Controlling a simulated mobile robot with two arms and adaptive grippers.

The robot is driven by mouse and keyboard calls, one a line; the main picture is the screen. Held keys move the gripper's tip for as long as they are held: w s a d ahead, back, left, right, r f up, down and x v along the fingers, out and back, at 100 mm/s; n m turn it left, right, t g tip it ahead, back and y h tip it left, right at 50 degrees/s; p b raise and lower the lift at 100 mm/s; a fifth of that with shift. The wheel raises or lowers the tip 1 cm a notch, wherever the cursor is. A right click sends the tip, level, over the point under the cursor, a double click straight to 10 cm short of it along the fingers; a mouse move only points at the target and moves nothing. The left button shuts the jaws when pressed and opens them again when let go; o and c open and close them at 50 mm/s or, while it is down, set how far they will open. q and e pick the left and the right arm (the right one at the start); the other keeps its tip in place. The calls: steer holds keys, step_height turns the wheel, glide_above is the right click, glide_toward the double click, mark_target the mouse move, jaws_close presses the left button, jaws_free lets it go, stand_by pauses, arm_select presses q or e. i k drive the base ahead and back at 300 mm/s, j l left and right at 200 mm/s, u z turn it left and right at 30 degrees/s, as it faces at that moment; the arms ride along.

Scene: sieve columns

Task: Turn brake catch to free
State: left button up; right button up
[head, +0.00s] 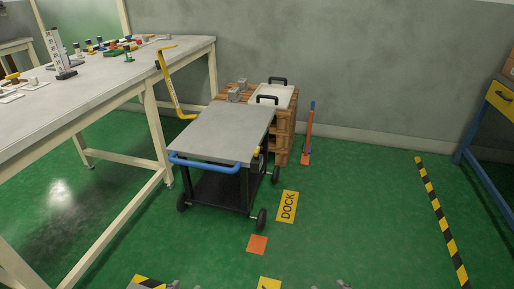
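A cart with a grey top (222,134), a blue push handle (204,165) at its near end and black wheels stands in the middle of the head view. A small yellow part (257,151) sits at the cart's near right side, below the top. It may be the brake catch; its setting is too small to make out. Small grey parts at the bottom edge look like the tips of my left gripper (174,284) and my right gripper (343,284). They are mostly cut off, well short of the cart, and their opening cannot be judged.
A long workbench (120,85) with parts stands left of the cart, a yellow bar (176,85) at its end. A wooden crate stack (286,130) with a white lidded box (270,95) is behind.

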mark_target(256, 153)
steer(key=l, duration=0.45)
steer(key=i+l+z, duration=0.2)
steer(key=i+l, duration=0.55)
steer(key=l, duration=0.1)
